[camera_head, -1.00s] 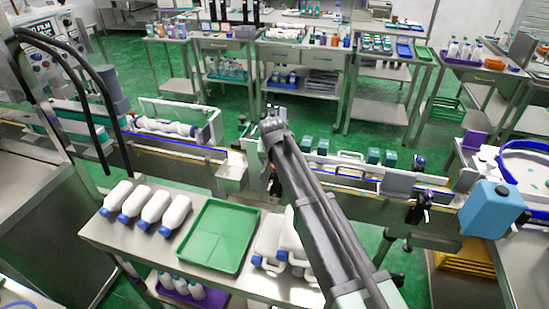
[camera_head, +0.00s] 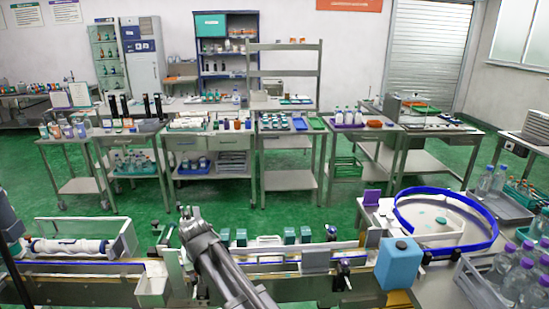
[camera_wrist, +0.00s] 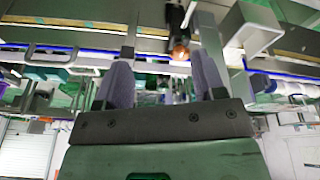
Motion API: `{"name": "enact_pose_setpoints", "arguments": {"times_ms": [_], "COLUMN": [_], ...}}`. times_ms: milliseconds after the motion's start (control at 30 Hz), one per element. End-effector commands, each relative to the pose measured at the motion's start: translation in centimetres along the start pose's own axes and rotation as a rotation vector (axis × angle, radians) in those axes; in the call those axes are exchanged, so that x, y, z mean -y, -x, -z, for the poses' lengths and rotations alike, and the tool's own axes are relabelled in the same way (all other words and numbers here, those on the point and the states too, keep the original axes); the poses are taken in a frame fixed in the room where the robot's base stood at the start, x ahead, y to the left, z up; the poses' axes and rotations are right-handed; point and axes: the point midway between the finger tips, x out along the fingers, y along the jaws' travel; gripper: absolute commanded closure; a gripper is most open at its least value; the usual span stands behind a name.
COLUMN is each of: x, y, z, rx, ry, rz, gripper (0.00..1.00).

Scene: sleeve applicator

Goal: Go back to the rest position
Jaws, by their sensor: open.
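My gripper (camera_head: 188,214) is raised above the conveyor line (camera_head: 255,262) in the head view, near its middle. In the wrist view my gripper (camera_wrist: 160,72) shows two grey padded fingers set apart, with nothing between them. The conveyor equipment and the room appear behind the fingers there, upside down and partly blurred. My arm hides part of the line in the head view.
Several teal boxes (camera_head: 290,236) stand along the line right of my gripper. A blue container (camera_head: 398,264) and a table with a blue ring (camera_head: 445,250) are at the right. Green floor (camera_head: 270,206) lies open behind the line.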

Motion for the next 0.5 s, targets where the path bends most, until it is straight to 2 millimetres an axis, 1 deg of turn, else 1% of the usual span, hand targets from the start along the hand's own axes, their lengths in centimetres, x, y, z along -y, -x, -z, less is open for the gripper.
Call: {"name": "enact_pose_setpoints", "arguments": {"times_ms": [33,67,100,167,200,267,300,400,433,500], "x": [-3.7,-5.9,-9.0,-13.4,-16.2,-20.1,-22.3,-27.0,-28.2,-30.4], "y": [0.6,0.9,1.2,1.9,2.4,3.2,3.8,4.9,5.1,5.3], "z": [-3.8,-5.8,-8.4,-12.5,-15.3,-19.7,-22.5,-28.2,-29.3,-30.7], "rx": [0.039,0.067,0.102,0.149,0.178,0.215,0.235,0.258,0.257,0.257], "ry": [-0.012,-0.021,-0.04,-0.081,-0.115,-0.179,-0.228,-0.368,-0.406,-0.471], "rz": [-0.006,-0.007,-0.007,-0.005,-0.001,0.003,0.008,0.007,0.004,-0.005], "gripper": [0.37,0.37,0.37,0.37,0.37,0.37,0.37,0.37,0.37,0.37]}}
